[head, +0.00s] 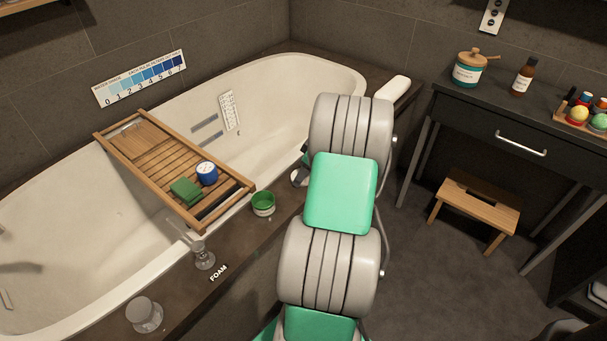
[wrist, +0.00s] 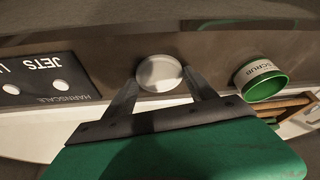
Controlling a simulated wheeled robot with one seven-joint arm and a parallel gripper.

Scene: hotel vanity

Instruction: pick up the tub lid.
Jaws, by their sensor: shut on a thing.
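A pale round lid (wrist: 160,72), which I take for the tub lid, is between the two dark fingers of my gripper (wrist: 161,80) in the wrist view. The fingers are shut on its sides. I cannot tell whether it still touches the dark ledge. In the head view the lid (head: 299,178) shows only partly, at the left edge of my arm, which hides most of my gripper. An open green tub (head: 263,204) stands on the ledge to the left of it. The same tub, labelled SCRUB, is at the right in the wrist view (wrist: 262,82).
A dark JETS panel (wrist: 40,78) is left of the lid in the wrist view.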

